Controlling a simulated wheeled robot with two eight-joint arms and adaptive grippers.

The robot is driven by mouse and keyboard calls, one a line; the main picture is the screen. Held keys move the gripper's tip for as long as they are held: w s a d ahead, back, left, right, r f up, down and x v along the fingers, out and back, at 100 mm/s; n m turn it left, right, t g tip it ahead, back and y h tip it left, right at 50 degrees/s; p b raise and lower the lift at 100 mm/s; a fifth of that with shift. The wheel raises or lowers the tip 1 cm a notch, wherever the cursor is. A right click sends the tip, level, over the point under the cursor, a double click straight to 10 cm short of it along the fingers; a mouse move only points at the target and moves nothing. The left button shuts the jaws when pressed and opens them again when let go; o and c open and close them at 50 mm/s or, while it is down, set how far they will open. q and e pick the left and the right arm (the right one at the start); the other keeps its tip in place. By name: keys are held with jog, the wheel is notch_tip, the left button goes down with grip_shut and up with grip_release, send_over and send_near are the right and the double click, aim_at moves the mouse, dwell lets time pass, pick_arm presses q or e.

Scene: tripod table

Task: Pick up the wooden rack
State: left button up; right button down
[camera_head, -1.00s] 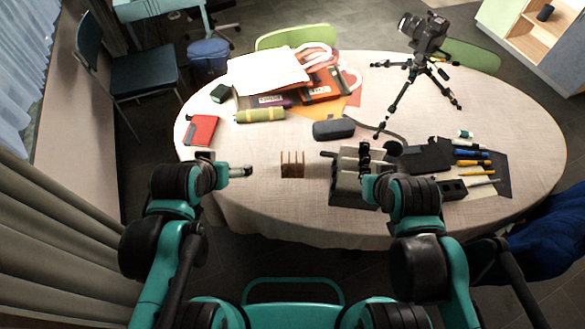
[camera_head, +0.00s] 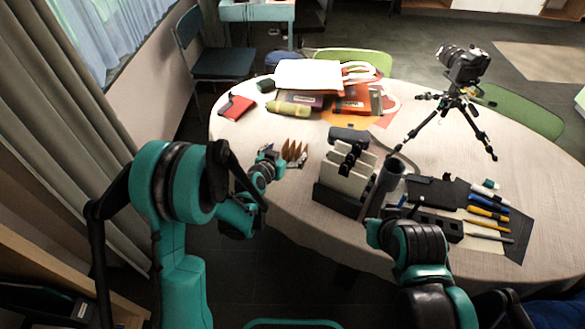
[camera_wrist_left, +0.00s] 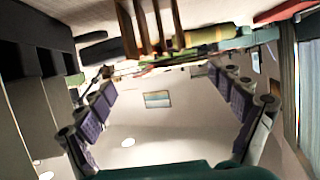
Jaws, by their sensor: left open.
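The wooden rack (camera_head: 294,152) is a small brown stand with several upright slats, on the near left part of the table. In the left wrist view the rack (camera_wrist_left: 152,28) shows at the top centre, partly cut off by the frame. My left gripper (camera_head: 282,157) is at the rack's near left side in the head view. In the left wrist view its fingers (camera_wrist_left: 160,75) are spread wide, with nothing between them; the rack shows above the gap. I cannot tell whether they touch it. My right arm is beside the grey rack; its fingers are not clear.
The round table (camera_head: 245,152) has a pale cloth. A grey slotted rack (camera_head: 343,182) and a dark cylinder (camera_head: 387,180) stand right of the wooden rack. A dark case (camera_head: 350,135) and green roll (camera_head: 288,108) lie behind. A camera tripod (camera_head: 457,105) stands farther right.

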pick_arm(q)
jog(key=shift+w+d+f+b, duration=0.2)
jog(key=shift+w+f+b, duration=0.05)
jog(key=shift+w+f, duration=0.3)
jog(key=shift+w+d+f+b, duration=0.2)
jog(key=shift+w+f, duration=0.25)
jog(key=shift+f, duration=0.15)
jog(key=b+x, duration=0.2)
jog(key=x, duration=0.3)
jog(key=shift+d+f, duration=0.1)
jog(key=shift+f, duration=0.15)
jog(key=shift+r, duration=0.1)
jog(key=shift+c, duration=0.9)
jog(key=c, duration=1.2)
